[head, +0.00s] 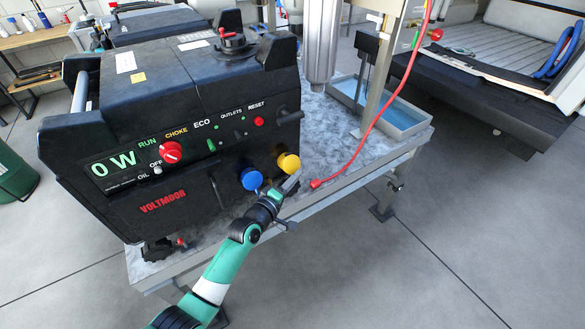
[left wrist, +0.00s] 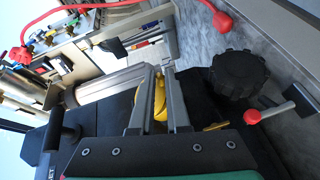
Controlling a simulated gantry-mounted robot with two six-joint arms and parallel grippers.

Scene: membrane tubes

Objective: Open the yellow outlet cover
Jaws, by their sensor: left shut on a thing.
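The yellow outlet cover (head: 289,163) is a round cap low on the right of the black generator's front panel. The blue outlet cover (head: 251,179) is beside it on the left. My left gripper (head: 291,181) is at the yellow cover, coming from below and in front. In the left wrist view the yellow cover (left wrist: 159,98) shows between the two grey fingers of my left gripper (left wrist: 160,78), which are shut on it. The fingers hide part of the cover, so I cannot tell its angle exactly. My right gripper is in neither view.
The generator (head: 130,110) stands on a grey bench (head: 330,135). A red cable with a red plug (head: 315,184) lies on the bench to the right. A metal cylinder (head: 320,45) and a water tray (head: 412,122) are farther back. The floor in front is clear.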

